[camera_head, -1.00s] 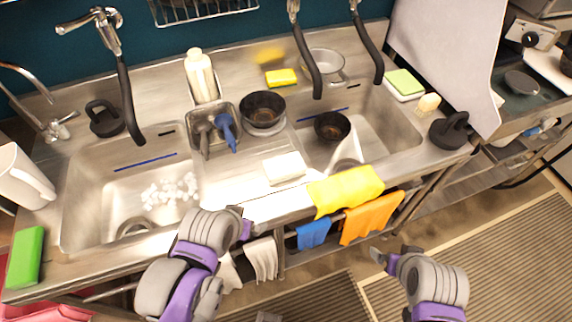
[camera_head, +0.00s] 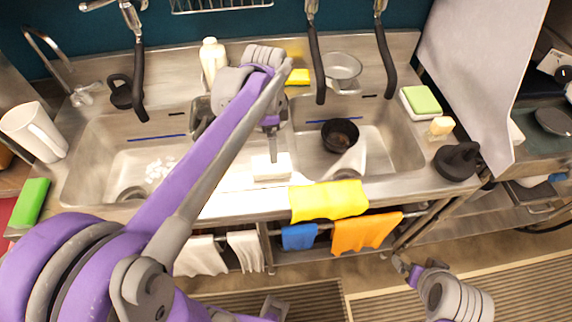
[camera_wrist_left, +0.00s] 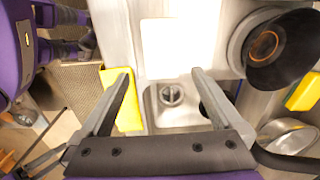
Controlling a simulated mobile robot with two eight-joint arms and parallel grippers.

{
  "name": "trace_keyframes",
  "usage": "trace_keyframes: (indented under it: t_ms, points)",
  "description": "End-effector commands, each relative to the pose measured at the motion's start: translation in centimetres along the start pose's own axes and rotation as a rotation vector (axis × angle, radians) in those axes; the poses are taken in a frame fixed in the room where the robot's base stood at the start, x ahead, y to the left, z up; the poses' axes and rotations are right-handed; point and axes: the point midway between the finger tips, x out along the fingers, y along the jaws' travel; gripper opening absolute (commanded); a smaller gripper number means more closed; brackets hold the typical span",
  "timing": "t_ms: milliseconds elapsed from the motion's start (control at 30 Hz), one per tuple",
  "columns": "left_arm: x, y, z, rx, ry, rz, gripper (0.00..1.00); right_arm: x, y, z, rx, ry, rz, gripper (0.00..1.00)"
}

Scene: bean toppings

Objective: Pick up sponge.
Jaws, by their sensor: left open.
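My left gripper (camera_head: 272,148) is open and points down over the steel divider between the two sinks. A white block (camera_head: 271,168), possibly a sponge, lies flat there just below the fingertips. In the left wrist view the white block (camera_wrist_left: 180,46) lies beyond the open fingers (camera_wrist_left: 161,73), with nothing gripped. A yellow sponge (camera_head: 298,77) lies on the back ledge, and it also shows at the right of the wrist view (camera_wrist_left: 304,93). A green sponge (camera_head: 31,202) lies at the left counter end. A green-topped sponge (camera_head: 421,99) sits at the right. My right gripper (camera_head: 404,265) hangs low, away from the counter.
A dark bowl (camera_head: 340,133) stands in the right sink. A yellow cloth (camera_head: 328,200) drapes over the front edge. A white bottle (camera_head: 212,60) and black hoses (camera_head: 315,62) stand behind.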

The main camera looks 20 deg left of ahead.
Motion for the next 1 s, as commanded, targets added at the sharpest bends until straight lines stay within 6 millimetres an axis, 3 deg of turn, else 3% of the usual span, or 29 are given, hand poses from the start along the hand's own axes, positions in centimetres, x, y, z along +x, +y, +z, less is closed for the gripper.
trace_keyframes:
  t_ms: [133,400,633,833,1000]
  points:
    - [0.6,-0.6,0.0,0.037,-0.007,0.016,1.0,0.0,0.0,0.1,0.0,0.0,0.0,1.0]
    - [4.7,-0.5,0.1,0.039,-0.007,0.016,1.0,0.3,0.0,0.4,0.0,-0.004,0.0,1.0]
    - [6.4,-0.5,0.1,0.038,-0.007,0.015,1.0,0.3,0.0,0.4,0.0,-0.003,0.0,1.0]
    - [9.4,-0.4,0.4,0.038,-0.007,0.015,1.0,0.2,0.0,0.3,0.0,-0.003,0.0,1.0]
    - [10.7,-0.4,0.4,0.038,-0.007,0.015,1.0,0.3,0.0,0.4,0.0,-0.003,0.0,1.0]
